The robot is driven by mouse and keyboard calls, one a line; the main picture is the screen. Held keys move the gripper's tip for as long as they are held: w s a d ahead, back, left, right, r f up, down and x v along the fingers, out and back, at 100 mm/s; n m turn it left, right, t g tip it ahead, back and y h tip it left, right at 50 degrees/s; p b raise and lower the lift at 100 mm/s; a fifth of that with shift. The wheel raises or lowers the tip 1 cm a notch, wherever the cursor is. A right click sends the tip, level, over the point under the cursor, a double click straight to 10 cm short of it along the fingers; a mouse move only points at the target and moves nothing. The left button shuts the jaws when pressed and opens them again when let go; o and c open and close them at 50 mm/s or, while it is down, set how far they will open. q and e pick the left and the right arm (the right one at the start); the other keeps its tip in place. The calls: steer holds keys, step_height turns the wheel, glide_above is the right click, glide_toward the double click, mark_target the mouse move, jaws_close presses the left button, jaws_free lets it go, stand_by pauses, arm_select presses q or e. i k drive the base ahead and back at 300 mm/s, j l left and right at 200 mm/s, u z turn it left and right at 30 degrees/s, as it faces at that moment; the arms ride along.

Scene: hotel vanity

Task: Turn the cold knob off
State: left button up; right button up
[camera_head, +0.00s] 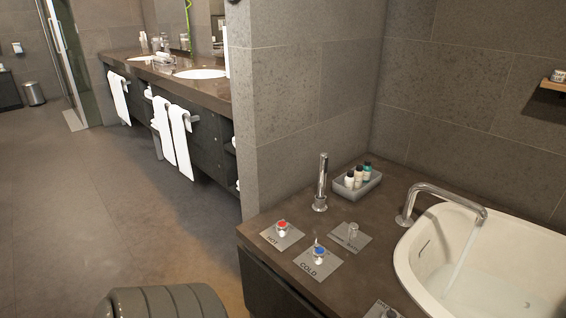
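The cold knob (319,252) has a blue top and stands on a square grey plate marked COLD, near the front of the brown counter (300,220). The hot knob (282,227) has a red top and stands on a plate marked HOT, behind and left of it. A chrome faucet (447,197) reaches over the white basin (410,262) at the right. A stream of water (459,255) runs from its spout. Neither gripper shows in the head view.
A third plate with a clear knob (352,233) sits beside the cold knob. A chrome hand shower (321,185) stands behind, next to a grey tray (369,187) of small bottles. A wall corner (245,110) rises at the counter's left. Floor (90,210) at left is open.

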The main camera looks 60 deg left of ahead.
mark_target(320, 253)
steer(key=u, duration=1.55)
